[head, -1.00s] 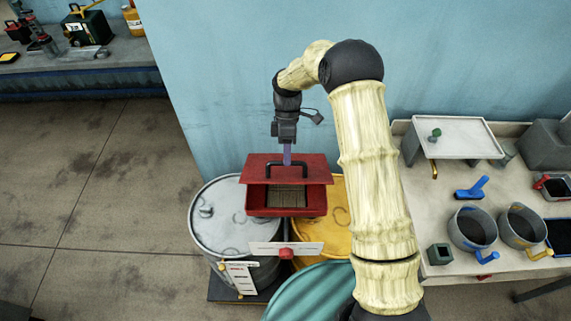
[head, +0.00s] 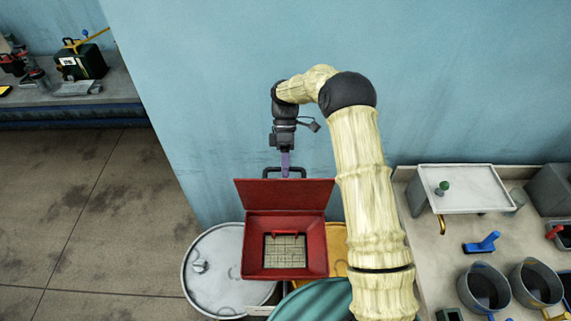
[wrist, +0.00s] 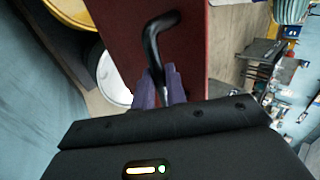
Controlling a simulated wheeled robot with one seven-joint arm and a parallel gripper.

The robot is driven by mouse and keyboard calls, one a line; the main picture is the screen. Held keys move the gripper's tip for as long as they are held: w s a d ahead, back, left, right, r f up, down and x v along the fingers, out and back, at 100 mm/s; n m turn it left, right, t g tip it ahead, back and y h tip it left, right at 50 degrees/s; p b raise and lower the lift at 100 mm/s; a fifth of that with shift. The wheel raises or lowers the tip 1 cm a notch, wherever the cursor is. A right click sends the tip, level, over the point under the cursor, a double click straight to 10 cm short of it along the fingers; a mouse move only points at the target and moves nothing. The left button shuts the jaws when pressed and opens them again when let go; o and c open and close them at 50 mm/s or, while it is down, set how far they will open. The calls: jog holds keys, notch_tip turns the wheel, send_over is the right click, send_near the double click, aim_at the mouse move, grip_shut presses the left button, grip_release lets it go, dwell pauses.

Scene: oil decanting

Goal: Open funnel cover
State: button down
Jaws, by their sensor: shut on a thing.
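The red funnel (head: 318,262) sits over the drums, its square mouth open toward me with a mesh screen (head: 290,252) and a small red handle inside. Its red cover (head: 262,190) stands raised at the back edge, nearly upright. The cover's black handle (head: 299,170) is at the cover's top. My gripper (head: 285,172) is shut on this handle, with purple fingers. In the wrist view, the fingers (wrist: 160,88) close around the black handle (wrist: 150,45) beside the red cover (wrist: 185,35).
A grey drum (head: 212,262) stands left under the funnel, a yellow drum (head: 338,250) right, and a teal drum (head: 325,300) in front. The bench at right holds a white tray (head: 455,190), a blue-handled item (head: 482,243) and grey pots (head: 485,287). A blue wall rises close behind.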

jog(key=shift+w+d+f+g, duration=0.15)
jog(key=shift+w+f+g, duration=0.2)
jog(key=shift+f, duration=0.15)
jog(key=c, duration=1.6)
grip_release()
jog(key=shift+o, duration=0.8)
jog(key=shift+w, duration=0.25)
notch_tip(320, 180, up, 10)
jog(key=b, duration=0.4)
jog(key=shift+s+r, duration=0.1)
